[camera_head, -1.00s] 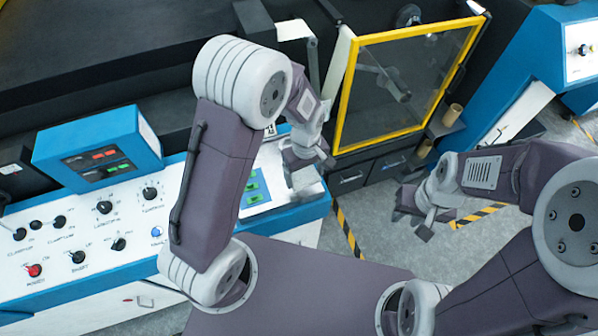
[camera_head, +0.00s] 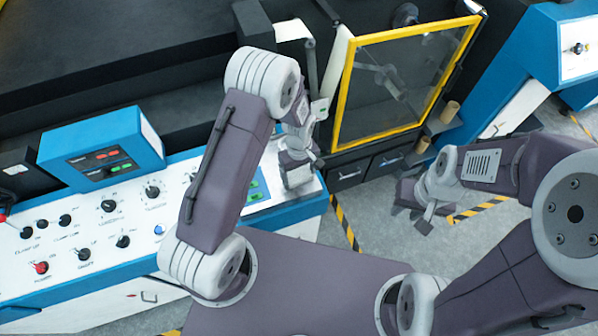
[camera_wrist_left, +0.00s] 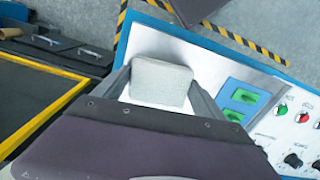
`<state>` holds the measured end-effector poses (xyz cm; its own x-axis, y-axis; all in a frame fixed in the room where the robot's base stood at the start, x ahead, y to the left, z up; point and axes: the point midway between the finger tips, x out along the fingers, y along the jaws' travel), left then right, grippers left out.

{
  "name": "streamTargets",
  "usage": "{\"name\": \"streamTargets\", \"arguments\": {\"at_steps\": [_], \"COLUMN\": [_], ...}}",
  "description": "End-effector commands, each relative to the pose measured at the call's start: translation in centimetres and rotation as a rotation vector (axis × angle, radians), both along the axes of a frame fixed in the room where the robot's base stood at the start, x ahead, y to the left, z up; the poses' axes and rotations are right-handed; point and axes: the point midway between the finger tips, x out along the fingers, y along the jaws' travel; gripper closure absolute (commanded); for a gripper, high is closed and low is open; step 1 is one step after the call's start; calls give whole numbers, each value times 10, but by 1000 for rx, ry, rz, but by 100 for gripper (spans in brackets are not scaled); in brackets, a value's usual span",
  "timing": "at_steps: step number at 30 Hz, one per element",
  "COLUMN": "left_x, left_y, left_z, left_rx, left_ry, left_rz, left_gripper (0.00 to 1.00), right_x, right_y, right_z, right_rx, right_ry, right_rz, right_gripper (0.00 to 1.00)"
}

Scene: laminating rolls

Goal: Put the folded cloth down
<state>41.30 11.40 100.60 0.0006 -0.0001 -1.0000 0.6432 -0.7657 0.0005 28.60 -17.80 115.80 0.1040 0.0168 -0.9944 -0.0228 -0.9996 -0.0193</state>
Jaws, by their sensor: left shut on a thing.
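The folded cloth is a small pale grey pad (camera_wrist_left: 160,82) between the fingers of my left gripper in the left wrist view. My left gripper (camera_wrist_left: 158,98) is shut on it, over the white top near the end of the blue-edged control console (camera_wrist_left: 245,62). I cannot tell whether the cloth touches that top.
Green switches (camera_wrist_left: 240,95) and several knobs and buttons sit on the console beside the gripper. A yellow-framed clear guard (camera_head: 400,85) stands to the right, above dark drawers (camera_head: 368,172). The floor with hazard tape (camera_head: 345,225) is open in front.

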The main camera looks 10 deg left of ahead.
Motion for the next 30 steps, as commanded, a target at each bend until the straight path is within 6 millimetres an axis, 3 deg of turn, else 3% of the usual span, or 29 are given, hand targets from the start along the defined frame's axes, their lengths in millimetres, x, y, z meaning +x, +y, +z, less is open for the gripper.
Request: {"name": "streamTargets", "arguments": {"at_steps": [2, 3, 5, 14, 22, 27, 30], "left_x": [0, 0, 0, 1, 7, 6, 6], "left_y": [0, 0, 0, 0, -2, -2, -2], "left_z": [-4, -3, -2, 2, 46, 79, 88], "left_rx": [0, 0, 0, -1, -2, 0, 0], "left_ry": [0, 0, 0, -2, -8, -4, -1], "left_rz": [0, 0, 0, 0, 0, 0, 0], "left_gripper": [70, 11, 0, 0, 0, 0, 0], "right_x": [0, 0, 0, 0, 0, 0, 0], "right_y": [0, 0, 0, 0, 0, 0, 0], "right_z": [-3, -2, -2, -3, -27, -32, -33], "right_rx": [0, 0, 0, 0, 0, 0, 0], "right_ry": [0, 0, 0, 0, 0, 0, 0], "right_rz": [0, 0, 0, 0, 0, 0, 0], "right_gripper": [68, 68, 68, 68, 68, 68, 68]}}
